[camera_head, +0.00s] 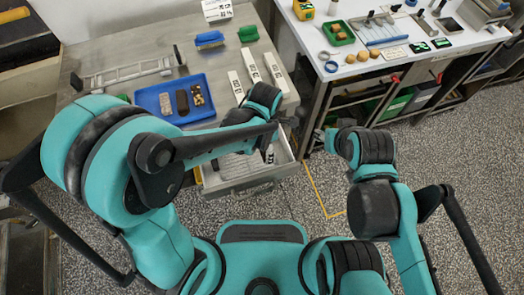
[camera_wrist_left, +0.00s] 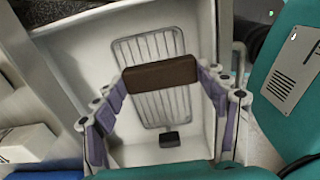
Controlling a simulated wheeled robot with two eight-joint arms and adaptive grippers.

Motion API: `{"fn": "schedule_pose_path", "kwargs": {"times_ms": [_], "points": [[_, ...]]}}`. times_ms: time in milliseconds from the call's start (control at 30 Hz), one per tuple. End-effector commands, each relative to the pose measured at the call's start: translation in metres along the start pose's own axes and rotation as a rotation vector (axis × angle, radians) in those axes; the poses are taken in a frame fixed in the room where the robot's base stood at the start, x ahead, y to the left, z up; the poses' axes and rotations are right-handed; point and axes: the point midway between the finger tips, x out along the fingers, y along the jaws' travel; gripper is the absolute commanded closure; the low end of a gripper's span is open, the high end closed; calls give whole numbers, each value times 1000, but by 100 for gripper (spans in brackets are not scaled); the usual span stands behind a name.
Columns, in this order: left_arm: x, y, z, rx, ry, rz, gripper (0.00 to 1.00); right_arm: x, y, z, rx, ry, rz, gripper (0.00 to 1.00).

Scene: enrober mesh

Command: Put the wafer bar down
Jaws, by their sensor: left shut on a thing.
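The wafer bar (camera_wrist_left: 160,75), a dark brown block, lies across between the fingertips of my left gripper (camera_wrist_left: 163,78), which is shut on it from its two ends. In the left wrist view the bar is in front of a wire mesh (camera_wrist_left: 152,104) inside an open pale drawer (camera_wrist_left: 87,62). I cannot tell whether the bar touches the mesh. The mesh has a dark block (camera_wrist_left: 169,139) at its near end. In the head view the drawer (camera_head: 240,187) sticks out below the bench, and my left arm hides much of it and the bar.
A blue tray (camera_head: 143,100) with several bars stands on the steel bench. A white table (camera_head: 345,68) stands at the right.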

Motion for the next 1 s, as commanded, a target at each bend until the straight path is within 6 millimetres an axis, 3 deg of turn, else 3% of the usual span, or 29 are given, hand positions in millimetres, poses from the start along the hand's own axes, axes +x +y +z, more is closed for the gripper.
{"fn": "schedule_pose_path", "kwargs": {"times_ms": [100,267,500,900,933,1000], "points": [[9,14,-2,-1,0,0,44,5,0,4,0,0,0,60],[17,18,-2,2,0,0,44,8,0,6,0,0,0,60],[51,17,-2,2,0,0,44,23,0,17,0,0,0,60],[55,17,-2,2,0,0,44,26,0,18,0,0,0,60],[54,17,-2,2,0,0,19,25,0,18,0,0,0,60],[53,17,-2,2,0,0,7,24,0,17,0,0,0,60]]}}
